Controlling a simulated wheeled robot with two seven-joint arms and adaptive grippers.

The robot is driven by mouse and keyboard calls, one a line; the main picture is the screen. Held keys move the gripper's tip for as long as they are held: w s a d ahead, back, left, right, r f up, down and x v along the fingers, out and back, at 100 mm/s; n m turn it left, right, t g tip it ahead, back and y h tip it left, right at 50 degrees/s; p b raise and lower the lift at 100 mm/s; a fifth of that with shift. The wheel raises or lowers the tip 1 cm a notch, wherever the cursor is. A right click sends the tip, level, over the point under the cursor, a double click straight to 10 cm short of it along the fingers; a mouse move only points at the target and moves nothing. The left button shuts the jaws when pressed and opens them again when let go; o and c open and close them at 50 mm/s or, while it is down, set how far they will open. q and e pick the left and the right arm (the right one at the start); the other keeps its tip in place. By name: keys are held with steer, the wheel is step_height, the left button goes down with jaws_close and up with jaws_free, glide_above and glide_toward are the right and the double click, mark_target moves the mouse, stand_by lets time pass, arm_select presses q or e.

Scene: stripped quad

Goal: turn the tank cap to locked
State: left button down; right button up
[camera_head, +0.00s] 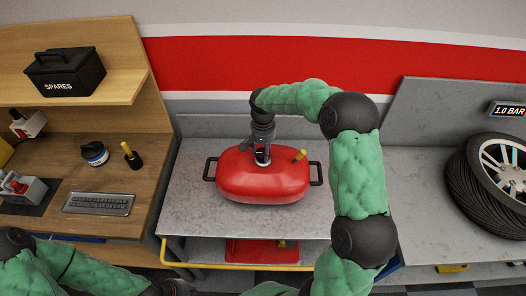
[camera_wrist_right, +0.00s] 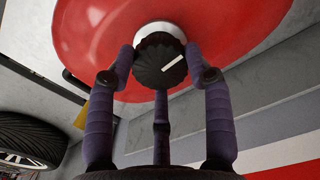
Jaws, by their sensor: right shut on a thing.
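The red tank (camera_head: 262,180) lies on the grey metal bench, with a dark handle at each end and a yellow-tipped peg on top. Its cap (camera_wrist_right: 160,62) is black and ribbed with a white line, on a pale neck. The line slants up to the right in the right wrist view. My right gripper (camera_head: 262,155) reaches down from above and is shut on the cap, its dark fingers around it. In the head view they mostly hide the cap. Any lock marking cannot be made out. My left arm shows at the lower left; its dark end (camera_head: 172,287) is cut by the bottom edge.
A tyre (camera_head: 470,180) stands at right. A red item (camera_head: 262,250) sits on the lower shelf.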

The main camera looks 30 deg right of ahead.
mark_target(263, 152)
steer(key=shift+m, duration=0.4)
steer(key=o, duration=1.1)
steer(key=shift+o, duration=0.2)
steer(key=shift+r, duration=0.1)
step_height(263, 152, up, 12)
